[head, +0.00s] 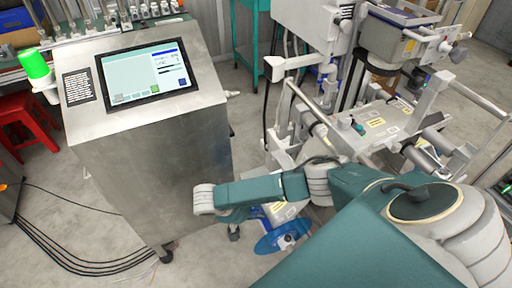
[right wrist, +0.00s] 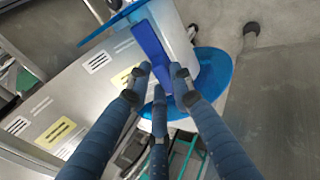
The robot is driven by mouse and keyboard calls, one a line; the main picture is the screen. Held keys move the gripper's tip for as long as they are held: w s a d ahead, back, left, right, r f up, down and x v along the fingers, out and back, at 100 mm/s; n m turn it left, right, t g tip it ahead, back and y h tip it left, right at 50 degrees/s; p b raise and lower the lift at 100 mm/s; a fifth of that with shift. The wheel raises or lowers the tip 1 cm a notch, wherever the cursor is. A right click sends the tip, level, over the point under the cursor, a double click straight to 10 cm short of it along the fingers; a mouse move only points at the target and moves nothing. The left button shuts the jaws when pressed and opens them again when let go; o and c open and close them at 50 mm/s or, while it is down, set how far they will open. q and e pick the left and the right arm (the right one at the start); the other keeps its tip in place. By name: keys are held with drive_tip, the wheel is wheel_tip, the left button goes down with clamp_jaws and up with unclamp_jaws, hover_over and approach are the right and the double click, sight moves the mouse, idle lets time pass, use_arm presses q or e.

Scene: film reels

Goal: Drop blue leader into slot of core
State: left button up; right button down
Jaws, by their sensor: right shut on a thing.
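The blue leader (right wrist: 149,40) is a flat dark blue strip between the fingertips of my right gripper (right wrist: 162,76) in the right wrist view. The gripper is shut on it. The strip lies across the front of a pale core (right wrist: 178,38), which sits between translucent blue flanges (right wrist: 213,72). I cannot tell whether the strip touches the core, and its slot is not visible. In the head view a blue flange (head: 270,243) shows below my right forearm. Detail of the right gripper there is too small to make out. My left gripper is not in view.
A metal machine plate with yellow and white labels (right wrist: 60,129) lies left of the reel in the right wrist view. In the head view, a steel cabinet with a screen (head: 150,75) stands left of my right arm. Machine frames (head: 375,125) stand behind it.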

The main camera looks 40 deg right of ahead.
drive_tip(key=shift+s+b+x, duration=0.15)
drive_tip(key=shift+b+x, duration=0.05)
drive_tip(key=shift+x, duration=0.8)
drive_tip(key=shift+s+b+x, duration=0.15)
drive_tip(key=shift+b+x, duration=0.05)
drive_tip(key=shift+x, duration=0.8)
drive_tip(key=c, duration=1.5)
unclamp_jaws()
drive_tip(key=shift+o, duration=0.2)
drive_tip(key=v, duration=1.2)
